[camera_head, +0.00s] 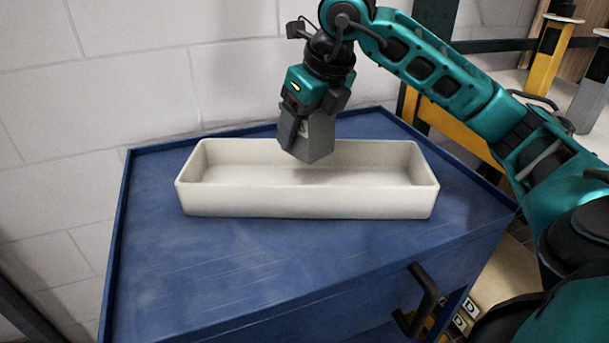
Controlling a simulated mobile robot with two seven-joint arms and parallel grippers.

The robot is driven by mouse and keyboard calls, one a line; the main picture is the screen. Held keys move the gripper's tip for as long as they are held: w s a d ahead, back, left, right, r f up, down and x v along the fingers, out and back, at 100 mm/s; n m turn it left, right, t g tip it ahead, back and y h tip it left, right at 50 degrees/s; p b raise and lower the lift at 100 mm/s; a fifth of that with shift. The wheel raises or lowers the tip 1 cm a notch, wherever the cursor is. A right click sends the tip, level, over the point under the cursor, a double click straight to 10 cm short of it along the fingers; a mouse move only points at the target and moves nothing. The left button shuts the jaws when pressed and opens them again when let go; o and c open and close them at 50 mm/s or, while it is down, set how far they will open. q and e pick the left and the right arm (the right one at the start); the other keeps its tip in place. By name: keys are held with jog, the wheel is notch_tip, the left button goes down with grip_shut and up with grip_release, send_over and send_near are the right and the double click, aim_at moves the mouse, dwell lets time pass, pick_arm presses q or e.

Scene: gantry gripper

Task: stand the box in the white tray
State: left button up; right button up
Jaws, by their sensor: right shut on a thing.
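The white tray (300,202) is a long, open, rectangular trough on top of the blue cabinet. My right gripper (308,122) comes down from above over the middle of the tray and is shut on the grey box (313,143). The box hangs slightly tilted, with its lower end at about the height of the tray's rim or just inside it. I cannot tell whether it touches the tray's floor. The gripper covers the upper part of the box. The inside of the tray that shows is empty. My left gripper is not in view.
The blue cabinet (205,265) has a raised edge and a dark handle (421,298) at its front right. Its top is clear in front of the tray. A pale block wall (130,90) stands close behind and left. Yellow posts (549,55) and rails are at the back right.

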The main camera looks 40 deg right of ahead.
aim_at(305, 140)
notch_tip(305, 140, down, 3)
jog(key=shift+f+b, duration=0.1)
jog(key=shift+b, duration=0.2)
jog(key=shift+f, duration=0.4)
notch_tip(305, 140, down, 4)
jog(key=shift+r+b, duration=0.15)
jog(key=shift+b, duration=0.6)
jog(key=o, duration=0.8)
jog(key=shift+f, duration=0.2)
jog(key=o, duration=0.5)
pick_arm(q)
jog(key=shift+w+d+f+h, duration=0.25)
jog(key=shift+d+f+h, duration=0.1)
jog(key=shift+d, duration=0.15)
pick_arm(e)
jog(key=shift+r, duration=0.1)
